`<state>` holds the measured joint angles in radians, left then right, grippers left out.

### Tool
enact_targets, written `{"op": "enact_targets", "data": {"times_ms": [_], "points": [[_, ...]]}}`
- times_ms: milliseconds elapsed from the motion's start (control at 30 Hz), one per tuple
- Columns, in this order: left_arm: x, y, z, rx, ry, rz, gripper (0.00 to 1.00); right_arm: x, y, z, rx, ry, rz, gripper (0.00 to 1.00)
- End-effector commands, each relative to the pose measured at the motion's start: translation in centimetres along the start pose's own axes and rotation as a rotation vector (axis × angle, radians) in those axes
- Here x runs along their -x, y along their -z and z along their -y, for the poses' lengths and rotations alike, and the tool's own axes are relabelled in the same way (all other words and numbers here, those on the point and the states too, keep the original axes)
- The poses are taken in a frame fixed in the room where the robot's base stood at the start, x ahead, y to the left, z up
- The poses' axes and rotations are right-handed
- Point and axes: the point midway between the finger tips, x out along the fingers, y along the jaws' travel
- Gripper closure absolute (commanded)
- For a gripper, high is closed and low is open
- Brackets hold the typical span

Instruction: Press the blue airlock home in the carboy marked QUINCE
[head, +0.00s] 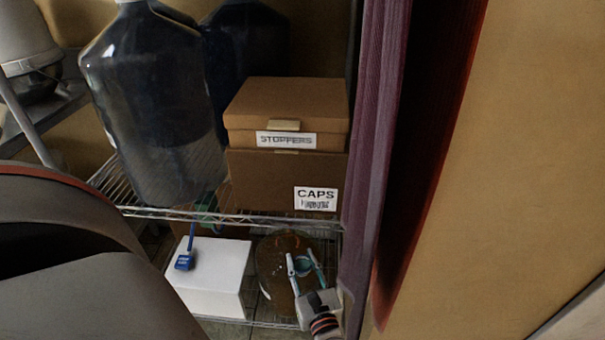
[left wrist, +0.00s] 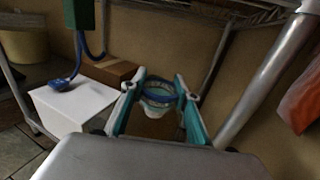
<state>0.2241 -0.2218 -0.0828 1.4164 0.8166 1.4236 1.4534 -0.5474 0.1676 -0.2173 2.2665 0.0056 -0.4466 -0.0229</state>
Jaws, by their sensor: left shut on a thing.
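A brown, rounded vessel (head: 272,268), which looks like a carboy, stands on the lower shelf under my left gripper. No QUINCE label is readable on it. My left gripper (head: 302,264) is over the vessel's top and is shut on a small blue ring-like piece with a pale cup under it. That piece, seemingly the blue airlock (left wrist: 160,97), shows between the teal fingers of my left gripper (left wrist: 160,84) in the left wrist view. I cannot tell how deep it sits in the vessel's mouth. My right gripper is not in view.
A white box (head: 212,275) with a small blue device (head: 184,262) on it stands left of the vessel. The wire upper shelf (head: 160,211) carries a large dark carboy (head: 155,110) and boxes marked STOPPERS (head: 290,100) and CAPS (head: 265,180). A purple curtain (head: 375,130) hangs close on the right.

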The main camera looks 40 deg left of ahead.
Motion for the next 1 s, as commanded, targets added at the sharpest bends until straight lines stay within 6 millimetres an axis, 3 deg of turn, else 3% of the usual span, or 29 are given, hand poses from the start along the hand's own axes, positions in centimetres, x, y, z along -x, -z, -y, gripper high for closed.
{"op": "enact_targets", "data": {"times_ms": [1000], "points": [[-2.8, 0.2, 0.0, 0.000, 0.000, 0.000, 0.94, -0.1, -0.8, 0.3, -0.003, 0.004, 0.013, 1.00]]}}
